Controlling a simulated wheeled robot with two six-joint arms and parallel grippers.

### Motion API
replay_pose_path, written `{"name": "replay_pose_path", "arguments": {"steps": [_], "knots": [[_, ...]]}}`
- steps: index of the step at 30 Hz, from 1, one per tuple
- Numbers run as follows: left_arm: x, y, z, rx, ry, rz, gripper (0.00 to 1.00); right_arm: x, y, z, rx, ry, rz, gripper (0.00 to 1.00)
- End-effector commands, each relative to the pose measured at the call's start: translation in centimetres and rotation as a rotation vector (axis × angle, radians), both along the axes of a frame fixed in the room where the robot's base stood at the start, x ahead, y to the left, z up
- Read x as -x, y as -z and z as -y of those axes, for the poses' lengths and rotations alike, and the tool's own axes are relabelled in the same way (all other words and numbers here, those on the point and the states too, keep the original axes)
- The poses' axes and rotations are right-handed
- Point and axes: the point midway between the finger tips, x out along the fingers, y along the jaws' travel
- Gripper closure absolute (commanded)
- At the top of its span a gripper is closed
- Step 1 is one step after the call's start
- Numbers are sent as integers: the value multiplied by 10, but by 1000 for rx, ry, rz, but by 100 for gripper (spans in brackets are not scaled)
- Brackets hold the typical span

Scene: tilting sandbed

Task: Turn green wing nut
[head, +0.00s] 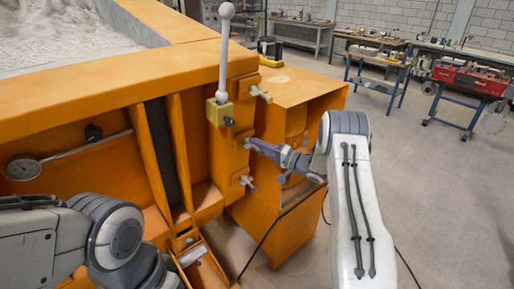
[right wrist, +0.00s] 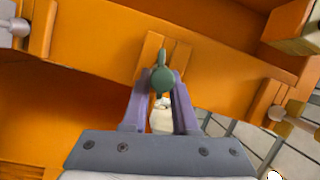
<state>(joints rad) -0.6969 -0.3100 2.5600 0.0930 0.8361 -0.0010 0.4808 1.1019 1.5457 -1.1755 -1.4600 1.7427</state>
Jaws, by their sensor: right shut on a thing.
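The green wing nut (right wrist: 162,78) sits on an orange upright plate in the right wrist view, with one wing pointing up. My right gripper (right wrist: 162,85) has its two purple fingers on either side of the nut's lower part and is shut on it. In the head view my right gripper (head: 256,146) reaches in from the right to the front of the orange sandbed frame (head: 236,150); its fingertips cover most of the nut there. My left arm is at the lower left, and its gripper fingers are not in view.
A white-knobbed lever (head: 224,55) stands in a yellow block (head: 220,112) above the right gripper. Pale wing nuts sit above (head: 260,94) and below (head: 246,182) it. The floor at right is open, with workbenches behind.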

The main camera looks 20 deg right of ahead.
Motion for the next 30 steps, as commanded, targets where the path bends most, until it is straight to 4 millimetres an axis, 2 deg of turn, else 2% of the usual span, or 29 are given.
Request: {"name": "replay_pose_path", "arguments": {"steps": [9,23,24,26,30], "knots": [[0,5,0,0,-1,0,50,-1,1,1,-86,-11,-32,100],[0,5,0,0,-1,0,50,-1,0,2,-95,-12,-34,100],[0,5,0,0,-1,0,50,-1,0,2,-95,-12,-34,65],[0,5,0,0,-1,0,50,-1,0,2,-95,-13,-34,43],[0,5,0,0,-1,0,50,-1,1,1,-96,-14,-34,43]]}}
